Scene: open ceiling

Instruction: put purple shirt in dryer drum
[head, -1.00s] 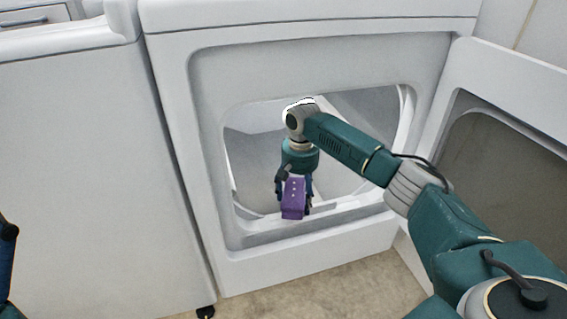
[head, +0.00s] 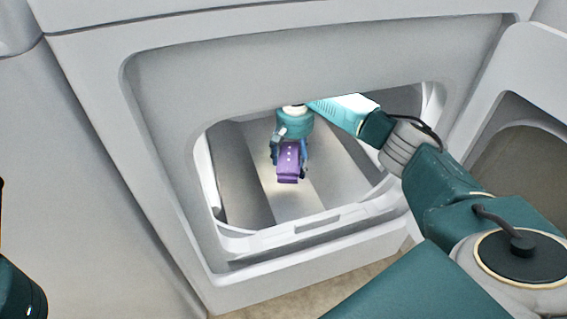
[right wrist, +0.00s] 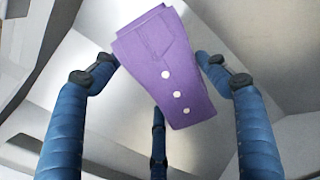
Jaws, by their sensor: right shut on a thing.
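The folded purple shirt (head: 289,160) with pale buttons is held by my right gripper (head: 290,165) inside the dryer drum (head: 297,205), above the drum floor. In the right wrist view the shirt (right wrist: 168,65) sits between the blue fingertips of my right gripper (right wrist: 158,72), tilted, with the drum's grey walls around it. The gripper is shut on it. The drum opening faces me, and my right arm reaches in through it from the right. Of my left arm only a dark part shows at the left edge of the head view; its fingertips are not visible.
The dryer's open door (head: 520,135) stands at the right, beside my right arm. The opening's lower lip (head: 315,225) and its rim surround the arm. Another white appliance (head: 70,190) stands at the left. A strip of beige floor (head: 300,297) shows below.

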